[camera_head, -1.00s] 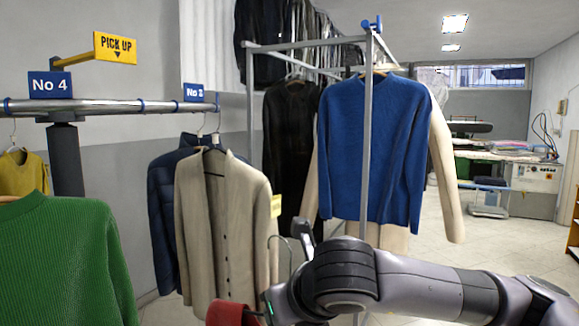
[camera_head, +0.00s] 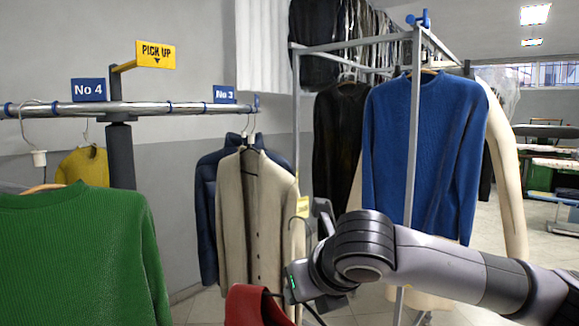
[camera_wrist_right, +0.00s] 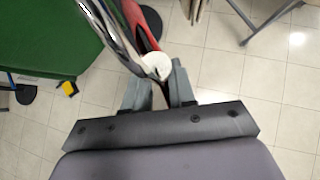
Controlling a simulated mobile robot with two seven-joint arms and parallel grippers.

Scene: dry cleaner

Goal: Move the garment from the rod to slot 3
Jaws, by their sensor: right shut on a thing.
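A red garment (camera_head: 252,306) hangs at the bottom of the head view, only its top showing. My right gripper (camera_wrist_right: 157,88) is shut on its hanger at a white collar (camera_wrist_right: 156,66), below a shiny metal hook (camera_wrist_right: 112,38). The red cloth (camera_wrist_right: 142,27) also shows in the right wrist view. The chrome pick-up rod (camera_head: 160,109) has blue rings and signs reading No 4 (camera_head: 89,90) and No 3 (camera_head: 225,95); No 3 is near its right end. The red garment is below the rod in the picture, apart from it. My left gripper is out of view.
A green sweater (camera_head: 80,260) fills the near left, with a yellow garment (camera_head: 83,168) behind. A beige cardigan (camera_head: 255,210) and navy jacket (camera_head: 206,205) hang near the No 3 end. A blue sweater (camera_head: 420,150) hangs on a metal rack (camera_head: 413,170) right.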

